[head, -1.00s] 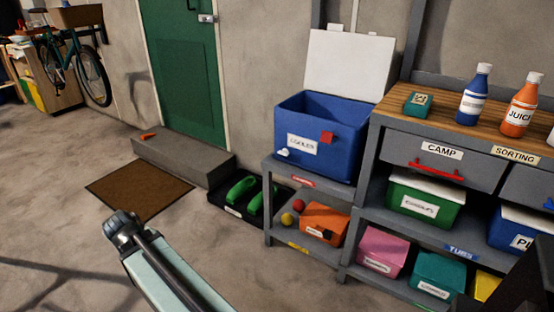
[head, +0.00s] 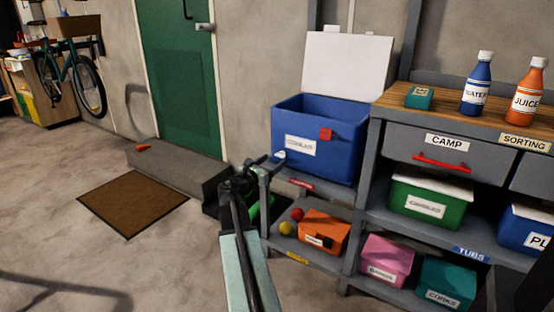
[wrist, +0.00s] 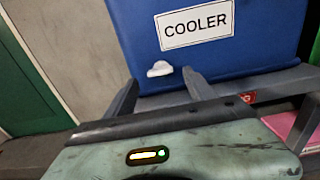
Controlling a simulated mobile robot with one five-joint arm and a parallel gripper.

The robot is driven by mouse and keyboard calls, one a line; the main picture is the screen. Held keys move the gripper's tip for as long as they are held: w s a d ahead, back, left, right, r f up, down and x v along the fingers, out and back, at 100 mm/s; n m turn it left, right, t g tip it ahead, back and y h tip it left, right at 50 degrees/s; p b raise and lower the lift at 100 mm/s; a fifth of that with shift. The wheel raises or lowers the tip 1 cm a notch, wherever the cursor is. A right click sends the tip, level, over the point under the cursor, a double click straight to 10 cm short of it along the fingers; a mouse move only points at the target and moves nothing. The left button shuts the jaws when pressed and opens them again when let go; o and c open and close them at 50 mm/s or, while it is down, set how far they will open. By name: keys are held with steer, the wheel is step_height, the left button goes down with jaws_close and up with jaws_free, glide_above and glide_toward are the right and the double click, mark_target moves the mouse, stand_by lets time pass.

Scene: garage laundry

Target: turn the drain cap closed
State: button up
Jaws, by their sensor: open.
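The blue cooler (head: 330,167) stands on the top of the low grey shelf with its white lid (head: 348,70) raised open. Its white drain cap (wrist: 159,69) is low on the front face, below the COOLER label in the wrist view. In the head view the cap (head: 280,154) is partly hidden by a finger. My gripper (head: 266,160) is open and empty in front of the cooler's lower left. In the wrist view the fingertips of my gripper (wrist: 160,79) lie on either side of the cap, which appears between and slightly beyond them. I cannot tell whether they touch it.
A red square piece (head: 326,134) is on the cooler's front. Below, the shelf holds red and yellow balls (head: 291,222) and an orange box (head: 323,231). A taller shelf with a wooden top (head: 440,100) stands close right. Open floor lies left, past the step (head: 180,165).

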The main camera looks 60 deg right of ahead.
mark_target(279, 156)
steer(key=d, duration=0.4)
steer(key=shift+d, duration=0.35)
steer(key=shift+c, duration=0.3)
